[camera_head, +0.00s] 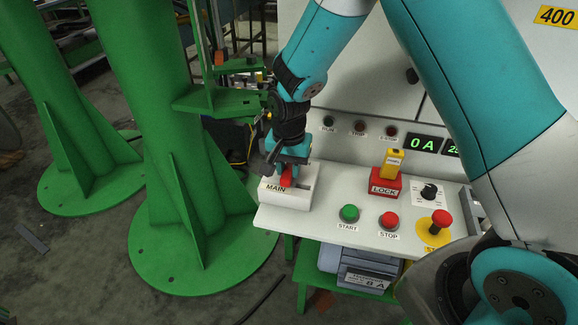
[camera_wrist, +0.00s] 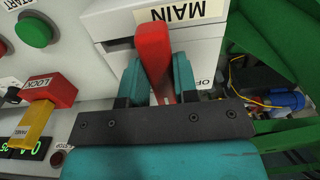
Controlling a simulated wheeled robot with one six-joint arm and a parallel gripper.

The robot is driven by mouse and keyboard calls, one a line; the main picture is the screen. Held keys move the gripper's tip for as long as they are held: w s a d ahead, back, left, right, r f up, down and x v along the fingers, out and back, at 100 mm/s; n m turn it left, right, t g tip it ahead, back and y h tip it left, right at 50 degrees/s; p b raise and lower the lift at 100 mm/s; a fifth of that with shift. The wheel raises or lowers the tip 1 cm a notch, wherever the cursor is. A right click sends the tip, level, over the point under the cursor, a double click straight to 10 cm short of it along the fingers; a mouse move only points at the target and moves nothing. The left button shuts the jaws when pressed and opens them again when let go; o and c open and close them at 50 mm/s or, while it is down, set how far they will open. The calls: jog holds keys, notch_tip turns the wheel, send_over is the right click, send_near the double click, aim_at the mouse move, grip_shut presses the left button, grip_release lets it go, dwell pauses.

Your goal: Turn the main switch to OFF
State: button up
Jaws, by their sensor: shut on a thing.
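The main switch is a white box (camera_head: 285,196) labelled MAIN at the left end of the control panel. Its red lever (camera_head: 287,176) stands up from the box. In the wrist view the red lever (camera_wrist: 154,52) sits between the two teal fingers of my gripper (camera_wrist: 157,85), which is shut on it. Part of an OFF label (camera_wrist: 205,84) shows on the box to the right of the lever in that view. In the head view my gripper (camera_head: 288,172) comes down on the lever from above and hides part of it.
The panel holds a green START button (camera_head: 348,213), a red STOP button (camera_head: 389,219), a red LOCK block (camera_head: 385,187) with a yellow tag (camera_head: 391,163), a black knob (camera_head: 429,191) and a red emergency stop (camera_head: 441,218). Green columns (camera_head: 140,110) stand at the left.

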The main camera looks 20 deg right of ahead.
jog(key=shift+n, duration=0.3)
jog(key=n, duration=0.1)
jog(key=n+p, duration=0.1)
jog(key=n, duration=0.1)
jog(key=shift+s+d+r+n+p, duration=0.1)
jog(key=shift+d+n+p, duration=0.2)
jog(key=shift+n, duration=0.1)
jog(key=n, duration=0.3)
jog(key=n+p, duration=0.1)
jog(key=shift+d, duration=0.25)
jog(key=n, duration=0.3)
jog(key=n+p, duration=0.1)
jog(key=n, duration=0.1)
jog(key=shift+d, duration=0.25)
jog(key=shift+w+d+n+p, duration=0.1)
jog(key=shift+w+n+p, duration=0.1)
jog(key=shift+n, duration=0.9)
jog(key=shift+w+d+n+p, duration=0.1)
jog(key=shift+n+p, duration=0.05)
jog(key=shift+n, duration=0.95)
jog(key=o, duration=0.9)
notch_tip(320, 180, up, 17)
jog(key=shift+r, duration=0.15)
